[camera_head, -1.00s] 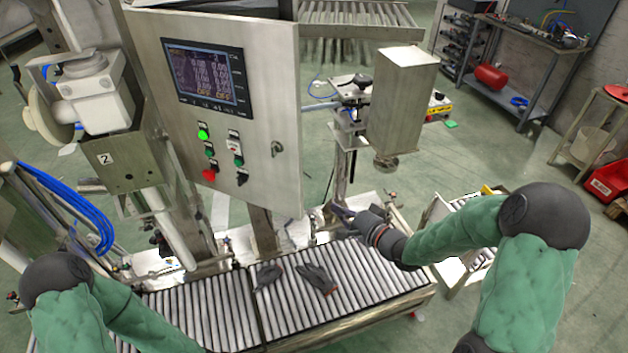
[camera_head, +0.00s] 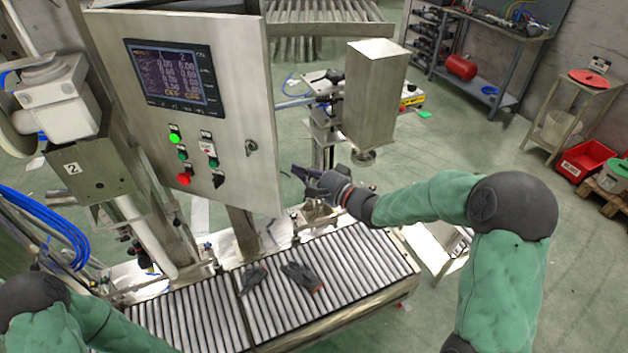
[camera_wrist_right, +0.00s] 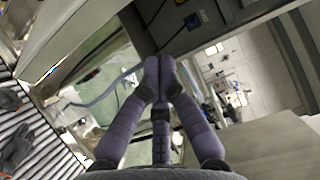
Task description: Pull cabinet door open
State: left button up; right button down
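The grey metal cabinet (camera_head: 222,95) hangs over the roller conveyor in the head view. Its front carries a screen (camera_head: 165,75), several buttons and a small latch (camera_head: 250,147) near the right edge. I cannot tell whether the door stands ajar. My right gripper (camera_head: 300,175) is just right of the cabinet's lower right edge, with a small gap in the picture. In the right wrist view its fingers (camera_wrist_right: 159,68) converge with tips together, nothing visible between them, in front of a dark surface. My left arm shows at lower left; its gripper is out of view.
The roller conveyor (camera_head: 345,262) runs below, with dark gloves (camera_head: 302,277) on it. A grey box-shaped unit (camera_head: 376,95) on a post stands right of the cabinet. A workbench (camera_head: 500,60) and red bins (camera_head: 585,160) are farther right. Green floor lies open between.

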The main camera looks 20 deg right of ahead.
jog(key=shift+s+a+b, duration=0.25)
jog(key=shift+s+a, duration=0.25)
jog(key=shift+a, duration=0.35)
jog(key=shift+s+a+b, duration=0.2)
jog(key=shift+s+a, duration=0.25)
jog(key=shift+a, duration=0.35)
